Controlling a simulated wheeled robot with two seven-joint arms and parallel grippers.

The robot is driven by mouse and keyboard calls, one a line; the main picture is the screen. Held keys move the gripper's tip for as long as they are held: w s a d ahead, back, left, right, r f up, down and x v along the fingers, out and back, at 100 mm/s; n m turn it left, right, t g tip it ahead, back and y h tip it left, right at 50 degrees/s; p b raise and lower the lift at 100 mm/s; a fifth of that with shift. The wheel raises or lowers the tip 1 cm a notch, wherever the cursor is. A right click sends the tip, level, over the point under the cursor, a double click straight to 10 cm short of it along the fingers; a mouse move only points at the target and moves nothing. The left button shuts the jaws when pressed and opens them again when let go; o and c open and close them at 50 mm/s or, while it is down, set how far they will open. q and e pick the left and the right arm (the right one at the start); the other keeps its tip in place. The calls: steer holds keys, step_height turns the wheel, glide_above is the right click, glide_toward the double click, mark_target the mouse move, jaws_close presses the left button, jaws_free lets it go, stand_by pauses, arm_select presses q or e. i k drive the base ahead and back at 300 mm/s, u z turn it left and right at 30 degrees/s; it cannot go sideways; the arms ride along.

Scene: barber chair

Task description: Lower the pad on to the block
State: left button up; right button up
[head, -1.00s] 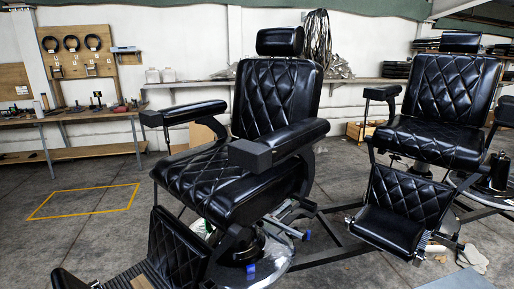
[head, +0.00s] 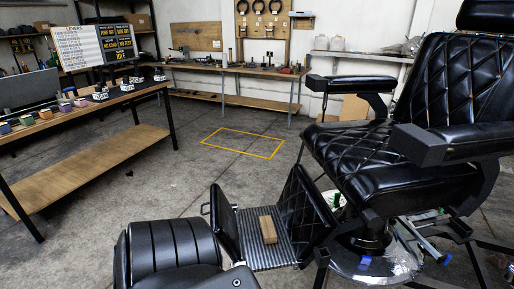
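A light brown wooden block (head: 267,230) lies on the ribbed metal footplate (head: 252,249) of the near barber chair's footrest. The black pad (head: 226,226) stands raised and tilted along the left edge of the footplate, with a small metal loop at its outer side. The pad is apart from the block. A quilted black footrest panel (head: 304,208) rises on the right side of the plate. Neither of my grippers is in view.
The black barber chair (head: 390,150) stands at right, its base on a round metal foot (head: 365,262). A workbench (head: 100,150) with small tools is at left. A yellow floor outline (head: 243,143) lies behind the footrest, with open floor around it.

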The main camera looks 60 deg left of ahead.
mark_target(224, 221)
steer(key=z, duration=1.55)
steer(key=k, duration=2.3)
steer(key=u, duration=2.35)
